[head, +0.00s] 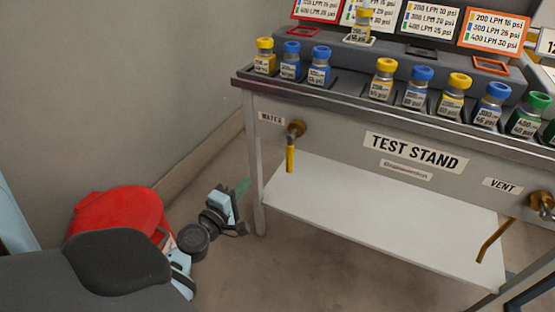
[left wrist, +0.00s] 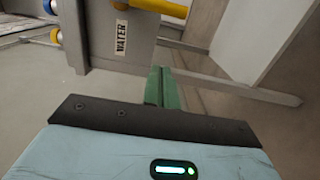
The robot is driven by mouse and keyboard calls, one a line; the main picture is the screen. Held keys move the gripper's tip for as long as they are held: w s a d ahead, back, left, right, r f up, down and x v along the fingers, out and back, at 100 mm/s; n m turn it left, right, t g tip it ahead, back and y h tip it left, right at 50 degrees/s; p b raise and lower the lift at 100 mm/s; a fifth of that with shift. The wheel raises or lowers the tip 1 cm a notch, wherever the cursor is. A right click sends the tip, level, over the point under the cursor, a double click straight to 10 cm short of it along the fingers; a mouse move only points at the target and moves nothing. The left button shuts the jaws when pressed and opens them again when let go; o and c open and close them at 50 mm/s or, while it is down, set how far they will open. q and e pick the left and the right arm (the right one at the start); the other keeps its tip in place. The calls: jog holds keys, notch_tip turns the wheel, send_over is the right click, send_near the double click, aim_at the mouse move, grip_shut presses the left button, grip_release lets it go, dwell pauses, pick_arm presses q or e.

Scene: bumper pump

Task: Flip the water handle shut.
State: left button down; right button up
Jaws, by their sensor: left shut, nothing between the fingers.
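The water handle (head: 290,158) is a yellow lever hanging straight down from a brass fitting (head: 296,129) on the test stand's front, beside the WATER label (head: 271,118). In the left wrist view, part of the yellow handle (left wrist: 162,7) shows at the top edge, past the WATER label (left wrist: 120,37). My left gripper (head: 242,188) is left of the stand's front left leg, lower than the handle and apart from it. Its green fingers (left wrist: 162,88) are shut and empty. My right gripper is not in view.
The test stand (head: 350,115) carries several capped bottles along its top. A vent handle (head: 493,241) hangs at the right. A white lower shelf (head: 370,205) lies below. A red round object (head: 115,212) is at the left, partly hidden. Bare floor lies before the stand.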

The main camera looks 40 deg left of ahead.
aim_at(290, 158)
pick_arm(q)
jog(key=w+d, duration=0.1)
jog(key=w, duration=1)
jog(key=shift+w+d, duration=0.3)
jog(key=shift+w, duration=0.05)
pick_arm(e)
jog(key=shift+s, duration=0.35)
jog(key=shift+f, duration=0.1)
